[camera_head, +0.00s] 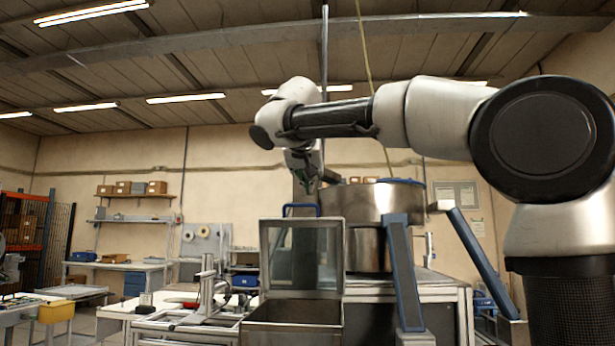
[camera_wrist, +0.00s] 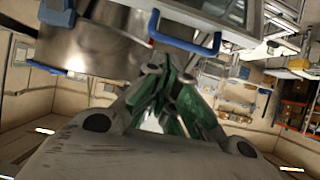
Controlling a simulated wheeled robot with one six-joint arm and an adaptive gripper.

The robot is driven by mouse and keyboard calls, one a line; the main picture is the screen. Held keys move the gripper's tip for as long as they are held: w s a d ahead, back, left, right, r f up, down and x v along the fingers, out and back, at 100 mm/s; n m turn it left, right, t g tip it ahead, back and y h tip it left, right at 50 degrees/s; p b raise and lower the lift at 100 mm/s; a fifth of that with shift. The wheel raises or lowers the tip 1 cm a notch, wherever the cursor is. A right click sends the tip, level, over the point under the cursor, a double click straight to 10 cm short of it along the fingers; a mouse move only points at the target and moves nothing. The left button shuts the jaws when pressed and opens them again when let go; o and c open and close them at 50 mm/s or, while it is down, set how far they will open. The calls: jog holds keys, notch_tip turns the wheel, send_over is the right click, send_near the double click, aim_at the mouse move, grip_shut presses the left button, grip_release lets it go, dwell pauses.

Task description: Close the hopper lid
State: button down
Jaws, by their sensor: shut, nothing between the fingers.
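The hopper (camera_head: 290,325) is an open-topped metal box at the lower middle of the head view. Its lid (camera_head: 265,258), a metal frame with a clear pane, stands upright at the hopper's rear edge, so the hopper is open. A blue handle (camera_head: 301,206) sits on the lid's top edge. My gripper (camera_head: 308,187) points down just above and slightly right of the handle. In the wrist view the green-padded fingers (camera_wrist: 166,76) are together and empty. The blue handle (camera_wrist: 188,46) is close beyond the fingertips; I cannot tell whether they touch.
A large round metal bowl (camera_head: 372,203) stands right behind the lid, close to my gripper. Two blue-edged chutes (camera_head: 404,270) slope down to its right. A workbench with a metal fixture (camera_head: 205,300) is at the left. The air left of the lid is clear.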

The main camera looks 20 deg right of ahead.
aim_at(310, 204)
jog(key=shift+x, duration=2.4)
jog(key=shift+s, duration=0.15)
